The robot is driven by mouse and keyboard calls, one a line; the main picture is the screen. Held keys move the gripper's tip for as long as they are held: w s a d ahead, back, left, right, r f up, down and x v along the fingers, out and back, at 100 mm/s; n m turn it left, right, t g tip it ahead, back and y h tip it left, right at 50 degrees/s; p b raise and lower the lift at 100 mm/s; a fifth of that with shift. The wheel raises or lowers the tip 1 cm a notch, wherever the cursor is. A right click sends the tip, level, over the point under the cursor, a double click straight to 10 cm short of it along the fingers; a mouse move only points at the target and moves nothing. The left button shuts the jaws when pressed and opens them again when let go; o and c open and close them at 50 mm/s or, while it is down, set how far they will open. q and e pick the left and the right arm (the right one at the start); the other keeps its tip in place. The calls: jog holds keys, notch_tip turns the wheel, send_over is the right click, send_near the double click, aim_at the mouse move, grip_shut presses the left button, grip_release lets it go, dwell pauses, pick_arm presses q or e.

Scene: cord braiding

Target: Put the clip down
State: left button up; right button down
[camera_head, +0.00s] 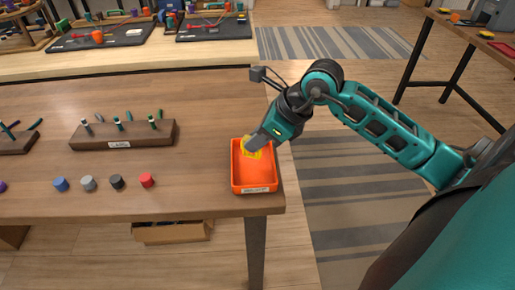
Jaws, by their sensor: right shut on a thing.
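My right gripper (254,141) is shut on a yellow clip (250,149). The gripper and the clip are over the back part of an orange tray (255,189). The tray stands at the right front corner of the wooden table and has a label on its front wall. I cannot tell whether the clip touches the tray floor. The gripper hides part of the clip. My left gripper does not show.
A wooden block (124,134) with several upright pegs stands left of the tray. Blue, grey (88,183), black and red (147,180) pieces stand in a row before it. The table (200,203) is clear between these and the tray.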

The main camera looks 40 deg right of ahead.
notch_tip(320, 180, down, 3)
jog(key=shift+f, duration=0.15)
jog(key=c, duration=1)
grip_release()
pick_arm(q)
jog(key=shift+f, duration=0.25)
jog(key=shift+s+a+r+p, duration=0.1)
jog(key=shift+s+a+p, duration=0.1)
jog(key=shift+p, duration=0.1)
pick_arm(e)
jog(key=v, duration=1.2)
